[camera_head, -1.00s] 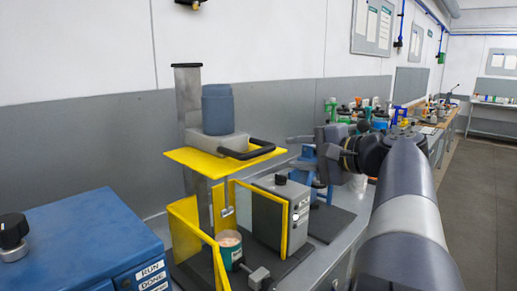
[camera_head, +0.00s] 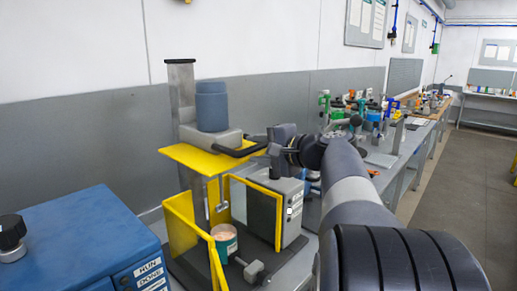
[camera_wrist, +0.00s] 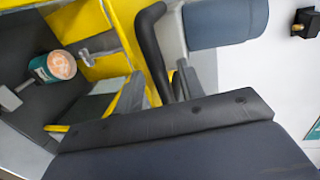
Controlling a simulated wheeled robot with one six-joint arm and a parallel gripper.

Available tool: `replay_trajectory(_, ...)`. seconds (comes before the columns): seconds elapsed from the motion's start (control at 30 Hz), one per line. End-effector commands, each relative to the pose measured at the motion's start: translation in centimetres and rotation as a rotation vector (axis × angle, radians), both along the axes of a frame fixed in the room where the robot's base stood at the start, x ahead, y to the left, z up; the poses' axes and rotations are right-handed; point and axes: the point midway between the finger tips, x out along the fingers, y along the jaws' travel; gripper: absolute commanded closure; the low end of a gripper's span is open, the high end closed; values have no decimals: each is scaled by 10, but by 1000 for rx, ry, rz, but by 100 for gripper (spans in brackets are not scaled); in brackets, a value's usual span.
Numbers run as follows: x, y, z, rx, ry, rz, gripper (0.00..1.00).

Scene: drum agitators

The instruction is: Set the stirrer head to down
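The stirrer head (camera_head: 212,108), a blue-grey motor on a grey block, sits high on a metal column (camera_head: 181,90) above a yellow plate (camera_head: 200,158). Its stirring shaft (camera_head: 221,193) hangs above a green cup (camera_head: 224,240) with pinkish contents; the cup also shows in the wrist view (camera_wrist: 62,64). A black bar handle (camera_head: 232,150) sticks out of the head's right side. My gripper (camera_wrist: 160,78) is at the handle (camera_wrist: 151,40), its two fingers apart, with the bar reaching between them. I cannot tell whether either finger touches it.
Yellow guard panels (camera_head: 178,225) stand around the cup, with a grey control box (camera_head: 290,205) to the right. A small clamp (camera_head: 250,270) is beside the cup. A blue box (camera_head: 80,250) fills the lower left. More bench equipment stands behind my arm.

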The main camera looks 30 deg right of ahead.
Motion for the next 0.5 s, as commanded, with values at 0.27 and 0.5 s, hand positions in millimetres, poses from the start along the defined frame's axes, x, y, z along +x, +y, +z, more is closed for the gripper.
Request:
replay_trajectory(0.27,0,0,0,0,0,0,83)
replay_trajectory(0.5,0,0,0,0,0,0,100)
